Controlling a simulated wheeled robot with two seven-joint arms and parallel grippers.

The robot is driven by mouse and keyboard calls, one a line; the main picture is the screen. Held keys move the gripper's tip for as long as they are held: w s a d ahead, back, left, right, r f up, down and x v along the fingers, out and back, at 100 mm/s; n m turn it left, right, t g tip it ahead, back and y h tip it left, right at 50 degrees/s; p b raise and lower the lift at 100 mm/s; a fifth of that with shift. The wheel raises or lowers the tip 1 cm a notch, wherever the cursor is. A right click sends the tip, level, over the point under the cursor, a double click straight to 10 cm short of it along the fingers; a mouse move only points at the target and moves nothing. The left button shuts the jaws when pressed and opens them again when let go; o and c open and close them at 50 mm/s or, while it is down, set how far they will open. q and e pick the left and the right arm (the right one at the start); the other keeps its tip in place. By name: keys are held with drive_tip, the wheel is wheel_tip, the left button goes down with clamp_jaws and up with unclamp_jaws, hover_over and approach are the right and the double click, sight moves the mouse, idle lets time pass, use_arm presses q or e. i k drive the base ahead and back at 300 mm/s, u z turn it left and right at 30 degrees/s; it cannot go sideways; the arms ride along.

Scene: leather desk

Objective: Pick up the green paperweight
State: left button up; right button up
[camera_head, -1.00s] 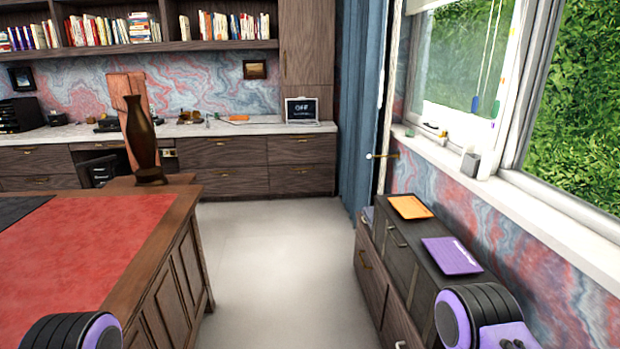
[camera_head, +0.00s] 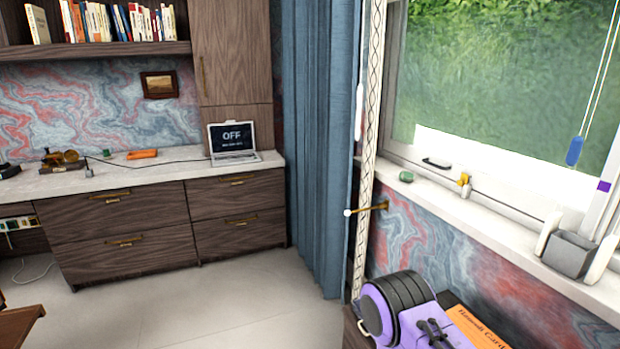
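A small green rounded object (camera_head: 406,176), which looks like the green paperweight, sits on the white windowsill (camera_head: 475,205) near its left end, beside the curtain. Neither gripper's fingers are in view.
A blue curtain (camera_head: 318,140) hangs left of the window. Open floor (camera_head: 190,300) lies ahead.

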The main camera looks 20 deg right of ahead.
sight(406, 176)
drive_tip(key=i, duration=2.6)
drive_tip(key=z, duration=2.9)
